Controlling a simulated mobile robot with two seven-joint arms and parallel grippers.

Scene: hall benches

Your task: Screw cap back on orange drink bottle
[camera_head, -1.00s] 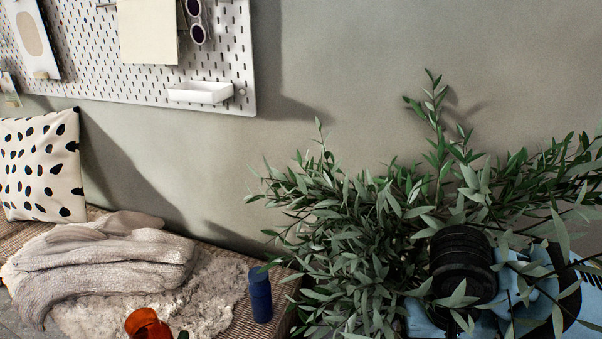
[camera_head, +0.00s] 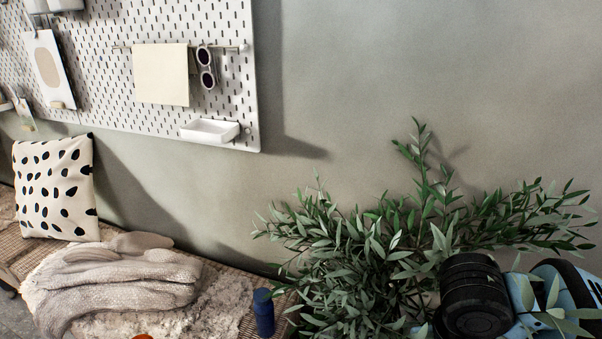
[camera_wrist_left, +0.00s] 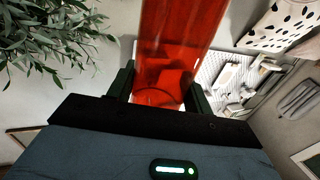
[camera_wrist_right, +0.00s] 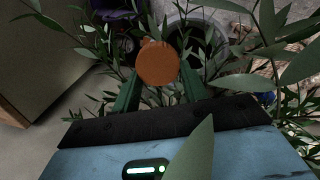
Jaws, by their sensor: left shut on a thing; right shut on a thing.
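The orange drink bottle (camera_wrist_left: 172,45) is a see-through red-orange body in the left wrist view. My left gripper (camera_wrist_left: 165,88) is shut on it, one dark finger on each side. In the head view only a sliver of orange (camera_head: 142,337) shows at the bottom edge. A round orange-brown cap (camera_wrist_right: 158,63) is in the right wrist view, seen flat on. My right gripper (camera_wrist_right: 158,82) is shut on it. The bottle and the cap do not show together in any view, so their distance apart cannot be told. Neither gripper's fingers show in the head view.
A leafy plant (camera_head: 350,265) stands at the right, close around my right arm, with leaves in front of the right wrist camera. A blue bottle (camera_head: 264,312) stands on the woven bench (camera_head: 235,275) beside a grey blanket (camera_head: 120,280). A pegboard (camera_head: 110,85) hangs behind.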

